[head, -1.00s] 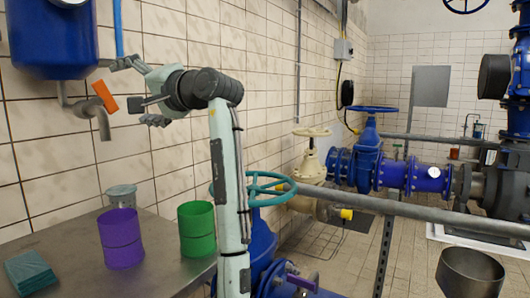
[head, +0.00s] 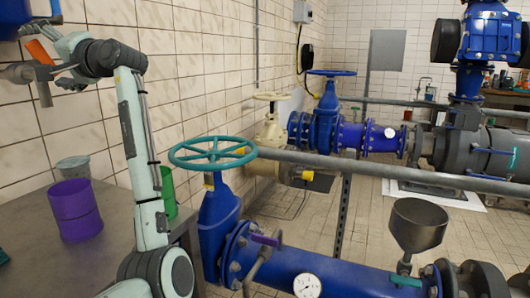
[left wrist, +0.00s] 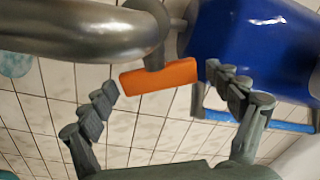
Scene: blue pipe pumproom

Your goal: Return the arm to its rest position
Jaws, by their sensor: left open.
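My left arm rises from the bottom of the head view, bends at the top and reaches left toward the tiled wall. My left gripper (head: 50,60) is open and empty beside the tap with the orange handle (head: 40,52). In the left wrist view, the orange handle (left wrist: 158,77) shows between the spread fingertips of my left gripper (left wrist: 163,84). I see no grip on it; the exact gap is hard to tell. The curved metal spout (left wrist: 80,30) fills the upper left of that view. My right gripper is not in view.
A purple container (head: 75,212) stands on the metal table (head: 50,262). A green container (head: 168,190) is partly hidden behind my arm. A teal handwheel valve (head: 212,152) and blue pipe (head: 330,270) stand to the right. A blue tank (left wrist: 255,45) is near the gripper.

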